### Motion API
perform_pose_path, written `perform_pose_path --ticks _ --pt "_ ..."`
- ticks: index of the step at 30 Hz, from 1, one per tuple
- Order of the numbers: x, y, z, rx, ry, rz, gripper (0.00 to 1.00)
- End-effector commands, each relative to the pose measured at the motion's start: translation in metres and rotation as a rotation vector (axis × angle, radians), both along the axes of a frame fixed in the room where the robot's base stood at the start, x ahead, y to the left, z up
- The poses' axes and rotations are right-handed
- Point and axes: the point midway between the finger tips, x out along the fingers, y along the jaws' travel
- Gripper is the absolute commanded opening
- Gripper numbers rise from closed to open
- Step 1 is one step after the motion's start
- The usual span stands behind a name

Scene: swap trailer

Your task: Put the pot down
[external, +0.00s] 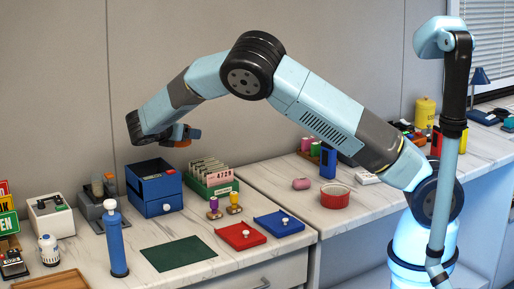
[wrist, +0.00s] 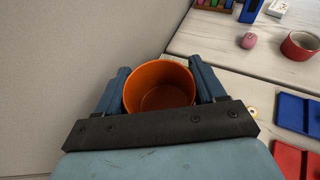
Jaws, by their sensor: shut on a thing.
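An orange pot (wrist: 160,90) sits between the two fingers of my gripper in the wrist view, which shows its open top and empty inside. My gripper (external: 186,134) is shut on the pot and holds it in the air above the counter, near the back wall. In the external view only a small orange part of the pot (external: 181,131) shows beside the fingers. The blue drawer box (external: 154,190) and the green card box (external: 211,182) stand lower down, below the pot in the picture.
A dark green mat (external: 178,254) lies bare on the counter (external: 135,268). A red tray (external: 240,237) and blue tray (external: 279,224) lie to its right. A tall blue cylinder (external: 116,246) stands at its left. A red bowl (external: 335,196) stands farther right.

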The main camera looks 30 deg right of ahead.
Motion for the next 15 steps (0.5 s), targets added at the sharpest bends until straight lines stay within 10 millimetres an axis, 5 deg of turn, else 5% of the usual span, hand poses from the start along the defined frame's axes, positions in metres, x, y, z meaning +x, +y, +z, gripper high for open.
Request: perform_pose_path --ticks 3,15 --pt "0.0 -0.056 0.001 0.0 0.001 -0.083 0.39" --pt "-0.034 -0.228 -0.001 0.002 0.002 -0.353 0.39"
